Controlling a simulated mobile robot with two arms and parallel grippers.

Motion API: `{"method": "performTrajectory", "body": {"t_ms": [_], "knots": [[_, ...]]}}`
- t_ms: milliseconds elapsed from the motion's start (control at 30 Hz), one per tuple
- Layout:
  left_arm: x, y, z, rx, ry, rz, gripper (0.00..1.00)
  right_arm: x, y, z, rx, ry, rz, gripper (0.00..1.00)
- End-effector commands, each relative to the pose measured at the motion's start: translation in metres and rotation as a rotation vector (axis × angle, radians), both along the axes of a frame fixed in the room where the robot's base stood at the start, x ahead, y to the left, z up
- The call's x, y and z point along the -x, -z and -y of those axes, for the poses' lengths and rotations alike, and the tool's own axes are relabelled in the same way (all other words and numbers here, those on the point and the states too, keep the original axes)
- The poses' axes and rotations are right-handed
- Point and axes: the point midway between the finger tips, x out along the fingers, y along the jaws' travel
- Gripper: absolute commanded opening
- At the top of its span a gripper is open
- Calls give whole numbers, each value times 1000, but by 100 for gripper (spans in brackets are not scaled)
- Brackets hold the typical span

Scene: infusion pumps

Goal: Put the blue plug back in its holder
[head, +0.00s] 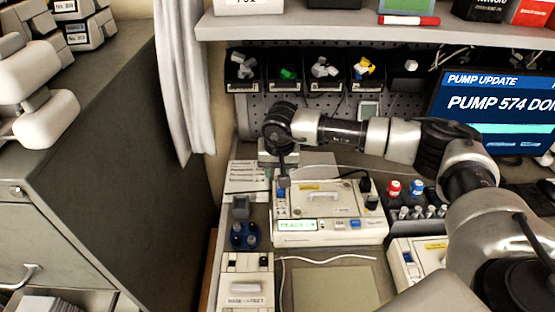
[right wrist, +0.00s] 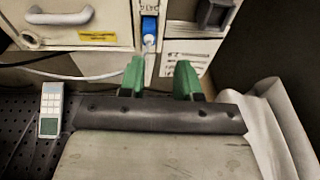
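The blue plug (right wrist: 150,27) sits upright at the slot beside the DATA label on the pump (head: 330,212), with a pale cable running from it. In the head view the plug (head: 281,191) shows as a small blue spot at the pump's left side, below my right gripper (head: 282,178). In the right wrist view my right gripper (right wrist: 158,80) has its two green fingers apart, with nothing between them but the cable's line; the plug lies beyond the fingertips. I cannot tell which part is the plug's holder. My left gripper is not in view.
A blue round base with dark posts (head: 244,236) and a grey block (head: 240,207) stand left of the pump. Red- and blue-capped bottles (head: 394,189) and a vial rack (head: 420,212) stand at right. A shelf (head: 380,35) overhangs the back. A grey mat (head: 335,290) in front is clear.

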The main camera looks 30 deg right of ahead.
Motion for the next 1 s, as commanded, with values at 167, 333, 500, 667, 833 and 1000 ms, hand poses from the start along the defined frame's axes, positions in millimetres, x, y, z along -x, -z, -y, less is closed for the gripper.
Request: {"method": "performTrajectory", "body": {"t_ms": [167,333,500,667,833,1000], "knots": [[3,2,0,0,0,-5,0,-2,-2,16,66,-11,-2,33],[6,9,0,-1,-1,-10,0,-2,11,15,64,-10,-2,33],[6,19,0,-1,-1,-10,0,-1,33,15,61,-10,-4,33],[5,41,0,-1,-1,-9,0,-2,58,14,60,-10,-2,33],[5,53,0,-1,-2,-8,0,-2,70,14,60,-10,-1,33],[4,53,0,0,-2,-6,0,-2,70,14,59,-10,-1,33]]}}
